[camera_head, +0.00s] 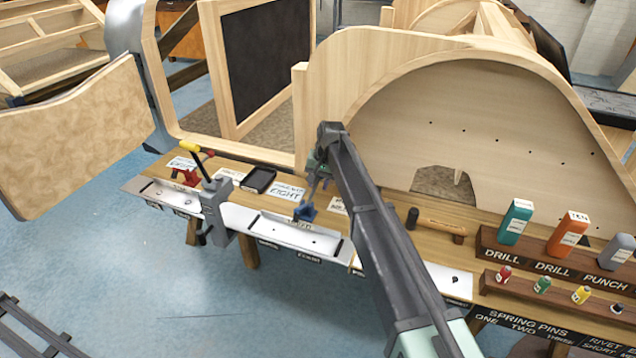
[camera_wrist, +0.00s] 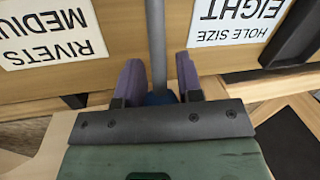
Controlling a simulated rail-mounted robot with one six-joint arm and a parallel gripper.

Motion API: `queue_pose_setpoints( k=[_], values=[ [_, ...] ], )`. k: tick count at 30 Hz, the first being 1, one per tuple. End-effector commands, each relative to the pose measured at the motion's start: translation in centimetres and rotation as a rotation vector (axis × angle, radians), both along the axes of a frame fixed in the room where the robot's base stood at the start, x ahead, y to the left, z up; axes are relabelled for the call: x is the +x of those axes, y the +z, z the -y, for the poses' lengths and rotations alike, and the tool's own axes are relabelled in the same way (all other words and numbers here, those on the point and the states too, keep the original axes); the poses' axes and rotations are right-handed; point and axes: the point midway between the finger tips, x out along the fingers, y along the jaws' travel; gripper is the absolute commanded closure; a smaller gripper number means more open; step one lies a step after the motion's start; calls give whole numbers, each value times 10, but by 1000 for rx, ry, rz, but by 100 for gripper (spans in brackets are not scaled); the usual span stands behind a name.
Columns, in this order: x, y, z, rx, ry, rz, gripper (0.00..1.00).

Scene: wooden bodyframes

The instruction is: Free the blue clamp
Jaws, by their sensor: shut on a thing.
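The blue clamp (camera_head: 305,212) is on the front part of the wooden bench, by the middle metal plate. A grey bar rises from it towards my gripper (camera_head: 318,174). In the wrist view, the purple-grey fingers of my gripper (camera_wrist: 160,78) stand on either side of the grey bar (camera_wrist: 157,40). A small patch of the blue clamp (camera_wrist: 160,98) shows between the fingers. My gripper is shut on the clamp. The wrist body hides most of the clamp in that view, and I cannot tell how the clamp's base meets the plate.
A grey clamp with a yellow-tipped handle (camera_head: 213,205) and a red clamp (camera_head: 188,178) are to the left. A black tray (camera_head: 259,181) and label cards (camera_head: 287,192) lie nearby. A tall wooden bodyframe (camera_head: 480,120) stands behind. A hammer (camera_head: 440,226) and bottles (camera_head: 515,222) are to the right.

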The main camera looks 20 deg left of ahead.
Motion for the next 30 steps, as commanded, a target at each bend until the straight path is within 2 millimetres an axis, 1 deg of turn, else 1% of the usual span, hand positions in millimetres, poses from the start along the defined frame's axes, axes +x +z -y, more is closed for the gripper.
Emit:
queue_pose_setpoints(
  k=[1,6,20,21,23,24,25,30],
  values=[
    [-3,-6,1,-3,2,-3,100],
    [-3,-10,1,-3,2,-4,100],
    [-3,-10,0,-2,3,-5,100],
    [-3,-10,0,-2,3,-5,60],
    [-3,-10,0,-2,2,-5,51],
    [-3,-10,0,-2,2,-5,45],
    [-2,-10,0,-1,2,-5,42],
    [-1,-10,0,0,2,-3,42]
  ],
)
